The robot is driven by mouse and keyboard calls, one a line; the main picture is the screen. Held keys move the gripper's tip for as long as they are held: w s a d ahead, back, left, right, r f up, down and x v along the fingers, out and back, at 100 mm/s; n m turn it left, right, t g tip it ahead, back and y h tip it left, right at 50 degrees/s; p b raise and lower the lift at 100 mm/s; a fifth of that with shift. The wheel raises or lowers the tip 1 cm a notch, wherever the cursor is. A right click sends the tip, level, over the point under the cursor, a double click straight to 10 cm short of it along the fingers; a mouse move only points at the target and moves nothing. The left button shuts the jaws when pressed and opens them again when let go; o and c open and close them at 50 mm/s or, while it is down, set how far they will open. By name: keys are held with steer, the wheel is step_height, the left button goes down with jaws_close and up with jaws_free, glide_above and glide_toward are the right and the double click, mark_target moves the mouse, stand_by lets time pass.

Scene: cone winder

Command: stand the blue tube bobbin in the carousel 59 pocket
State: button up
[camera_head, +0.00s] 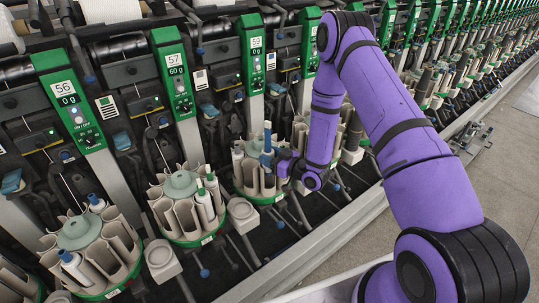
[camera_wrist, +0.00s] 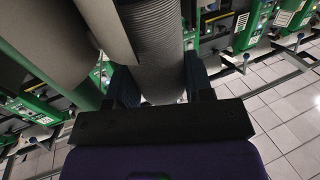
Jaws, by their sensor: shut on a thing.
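My gripper (camera_head: 272,160) is shut on a slim, light bobbin (camera_head: 267,137) with a blue tip, held roughly upright. In the wrist view, my gripper (camera_wrist: 162,92) has its two dark blue fingers on either side of the bobbin's grey, ribbed body (camera_wrist: 158,50).
Carousel 57 (camera_head: 180,186) holds white bobbins with green tips. Carousel 56 (camera_head: 80,232) holds bobbins with blue tips. In the wrist view, a beige pocket wall (camera_wrist: 100,25) is close beside the held bobbin. A metal rail (camera_head: 310,255) runs along the front; tiled floor lies beyond.

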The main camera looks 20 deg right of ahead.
steer(key=shift+f, duration=0.65)
steer(key=o, duration=1)
steer(key=v, duration=1)
steer(key=shift+s+d, duration=0.25)
steer(key=shift+s, duration=0.05)
